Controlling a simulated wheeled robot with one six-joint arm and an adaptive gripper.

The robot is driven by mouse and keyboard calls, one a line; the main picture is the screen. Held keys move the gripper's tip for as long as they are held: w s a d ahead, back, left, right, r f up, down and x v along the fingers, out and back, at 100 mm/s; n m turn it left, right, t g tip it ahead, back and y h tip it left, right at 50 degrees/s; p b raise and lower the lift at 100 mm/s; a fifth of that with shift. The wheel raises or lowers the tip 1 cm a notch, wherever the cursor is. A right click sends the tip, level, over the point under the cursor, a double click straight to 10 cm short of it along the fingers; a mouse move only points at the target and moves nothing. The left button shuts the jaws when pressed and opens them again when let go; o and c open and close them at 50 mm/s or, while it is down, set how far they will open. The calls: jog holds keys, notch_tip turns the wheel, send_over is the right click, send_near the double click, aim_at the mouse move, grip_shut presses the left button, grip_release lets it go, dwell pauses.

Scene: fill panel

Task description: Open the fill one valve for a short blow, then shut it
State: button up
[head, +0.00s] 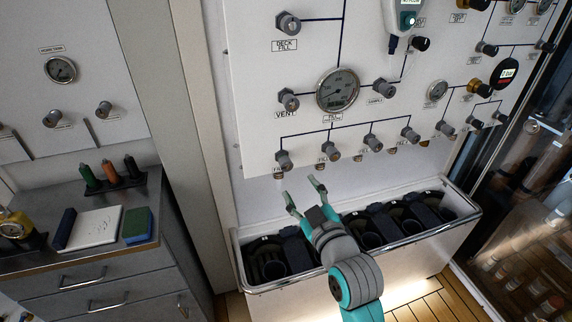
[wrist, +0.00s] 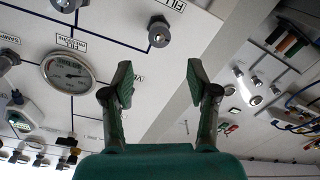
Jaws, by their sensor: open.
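The fill one valve appears to be the leftmost grey knob (head: 284,160) in the panel's bottom row; its small label is hard to read. In the wrist view, which is upside down, a knob (wrist: 159,33) beside a FILL label shows just beyond the fingertips, roughly centred between them. My gripper (head: 301,191) is open and empty, below and slightly right of that knob in the head view, not touching it. Both green-padded fingers show spread in the wrist view (wrist: 158,75). The round fill pressure gauge (head: 338,90) is above the row; it also shows in the wrist view (wrist: 68,73).
Neighbouring fill knobs (head: 331,152) sit to the right in the same row. The vent knob (head: 288,98) is above. A white trough (head: 262,287) with black cylinder holders stands below the panel.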

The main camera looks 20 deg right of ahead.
aim_at(287, 166)
jog(key=shift+m, duration=0.6)
jog(key=w, duration=1.1)
jog(key=shift+a, duration=0.25)
grip_shut()
